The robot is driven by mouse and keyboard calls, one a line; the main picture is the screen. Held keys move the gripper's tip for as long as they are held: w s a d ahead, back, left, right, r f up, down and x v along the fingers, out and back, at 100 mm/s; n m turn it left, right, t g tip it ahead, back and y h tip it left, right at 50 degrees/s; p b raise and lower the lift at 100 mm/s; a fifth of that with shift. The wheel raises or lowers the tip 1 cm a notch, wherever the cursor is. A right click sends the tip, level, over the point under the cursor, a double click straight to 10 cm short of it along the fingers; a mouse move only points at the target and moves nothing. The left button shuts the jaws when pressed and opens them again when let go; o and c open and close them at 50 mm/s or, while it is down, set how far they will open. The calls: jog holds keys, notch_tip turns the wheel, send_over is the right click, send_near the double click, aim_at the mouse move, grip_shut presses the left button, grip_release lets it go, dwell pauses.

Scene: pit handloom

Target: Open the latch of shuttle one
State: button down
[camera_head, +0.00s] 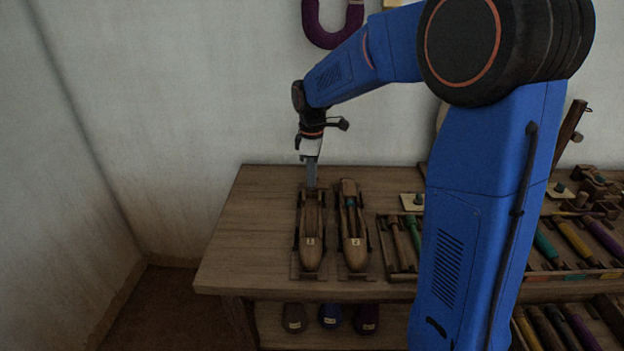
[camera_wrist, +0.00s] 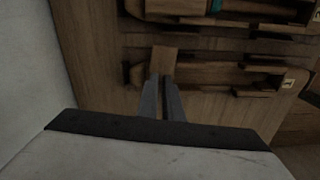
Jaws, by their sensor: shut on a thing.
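Shuttle one (camera_head: 311,234), a long wooden boat shape with a "1" label, lies in its holder at the left end of the table. It also shows in the wrist view (camera_wrist: 225,76). My gripper (camera_head: 312,186) points down at the shuttle's far end. In the wrist view my gripper (camera_wrist: 161,82) is shut on a small flat wooden piece (camera_wrist: 165,60) at the shuttle's end, which appears to be the latch. The fingers partly cover it. In the head view the latch cannot be made out behind the fingertips.
Shuttle two (camera_head: 353,226) lies parallel, close to the right. A tray (camera_head: 381,246) of colored bobbins stands further right, partly behind my arm. The table's left part (camera_head: 250,232) is bare. A wall stands behind. Several dark rounded items sit on the lower shelf (camera_head: 270,318).

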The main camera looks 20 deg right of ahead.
jog(key=shift+n, duration=0.6)
jog(key=c, duration=1.9)
grip_release()
jog(key=shift+r, duration=0.15)
notch_tip(320, 180, up, 17)
jog(key=shift+r, duration=0.1)
